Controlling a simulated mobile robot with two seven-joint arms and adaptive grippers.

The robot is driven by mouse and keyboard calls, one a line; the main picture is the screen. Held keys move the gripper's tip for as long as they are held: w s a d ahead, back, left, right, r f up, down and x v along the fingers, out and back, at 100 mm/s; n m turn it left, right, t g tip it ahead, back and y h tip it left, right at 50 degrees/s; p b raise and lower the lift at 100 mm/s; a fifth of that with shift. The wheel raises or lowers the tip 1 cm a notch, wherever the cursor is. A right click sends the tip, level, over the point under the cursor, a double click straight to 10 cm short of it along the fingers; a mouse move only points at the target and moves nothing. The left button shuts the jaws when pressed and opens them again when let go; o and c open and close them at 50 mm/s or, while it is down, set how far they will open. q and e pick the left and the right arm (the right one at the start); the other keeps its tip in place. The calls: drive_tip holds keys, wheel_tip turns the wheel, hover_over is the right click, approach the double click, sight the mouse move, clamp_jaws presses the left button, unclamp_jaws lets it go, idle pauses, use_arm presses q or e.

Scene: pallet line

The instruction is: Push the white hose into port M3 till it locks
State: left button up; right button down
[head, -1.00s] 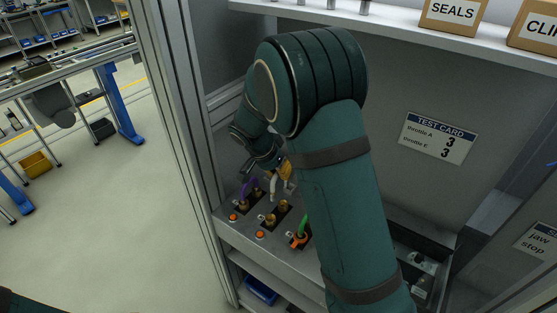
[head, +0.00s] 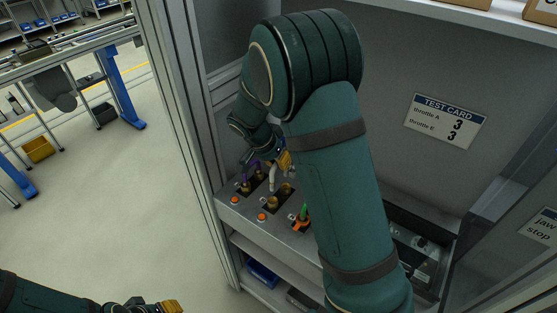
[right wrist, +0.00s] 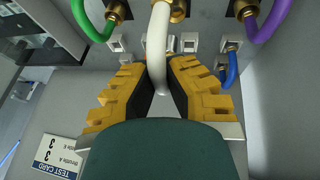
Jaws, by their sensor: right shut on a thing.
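The white hose (right wrist: 158,55) is held between the yellow-padded fingers of my right gripper (right wrist: 160,88), which are shut on it. It also shows in the head view (head: 273,181), over the port panel. In the right wrist view its far end reaches a brass port (right wrist: 179,10) at the top edge. I cannot tell whether it is seated, and no M3 label is readable. My right gripper (head: 284,162) is partly hidden behind its own arm in the head view. My left gripper (head: 168,307) is at the bottom edge, partly cut off.
A green hose (right wrist: 88,22) and a purple hose (right wrist: 268,22) sit in ports on either side. A blue hose (right wrist: 232,68) is close to the right finger. The panel (head: 245,214) also has bare brass ports (head: 286,188) and orange buttons. A cabinet post (head: 185,150) stands left.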

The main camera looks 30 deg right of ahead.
wheel_tip(320, 180, down, 7)
drive_tip(key=b, duration=0.4)
drive_tip(key=shift+b, duration=0.3)
idle(0.6)
drive_tip(key=shift+f+b, duration=0.4)
drive_tip(key=shift+b, duration=0.05)
idle(0.8)
drive_tip(key=c, duration=1)
unclamp_jaws()
drive_tip(key=v, duration=1.2)
